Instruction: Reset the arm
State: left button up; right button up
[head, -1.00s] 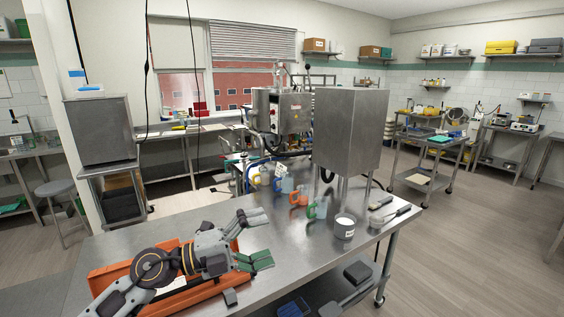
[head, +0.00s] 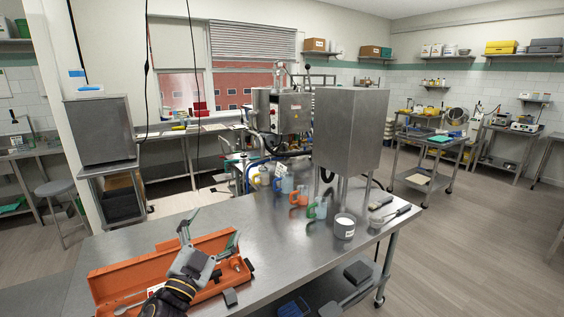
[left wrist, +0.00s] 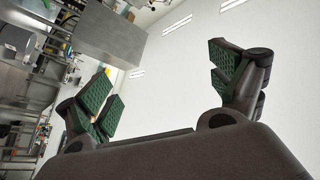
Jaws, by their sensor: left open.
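My left gripper (head: 209,234) is open and empty in the head view. It is raised over the orange toolbox (head: 118,281) on the steel table (head: 265,262), with its fingers pointing up and spread apart. In the left wrist view its green-padded fingers (left wrist: 165,85) stand wide apart with nothing between them, and the ceiling and wall show beyond.
Several coloured jugs (head: 299,196) stand in a row on the table. A white tub (head: 344,227) and a black-handled tool (head: 391,216) lie near its right edge. A large steel box (head: 347,130) stands behind them. A small dark block (head: 230,297) sits beside the toolbox.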

pick_arm(q)
jog(key=s+a+f+n+g+y, duration=0.3)
jog(key=a+f+n+g, duration=0.1)
jog(key=f, duration=0.5)
jog(key=s+a+f+n+g+y, duration=0.3)
jog(key=f+n+g+y, duration=0.1)
jog(key=f, duration=0.6)
jog(key=s+d+f+g+h, duration=0.1)
jog(key=s+f+g, duration=0.4)
jog(key=s+f, duration=0.3)
jog(key=s+d+f+g+h, duration=0.1)
jog(key=s+f+g, duration=0.4)
jog(key=s, duration=0.5)
jog(key=s+f, duration=0.2)
jog(key=f, duration=1.6)
jog(key=s+f, duration=0.2)
jog(key=f, duration=1.6)
jog(key=s+a+f+g, duration=0.1)
jog(key=s+a+f, duration=0.1)
jog(key=s+f, duration=0.7)
jog(key=s+a+f+g, duration=0.1)
jog(key=s+a+f, duration=0.1)
jog(key=s+f, duration=0.7)
jog(key=s, duration=0.3)
jog(key=shift+s+a, duration=0.15)
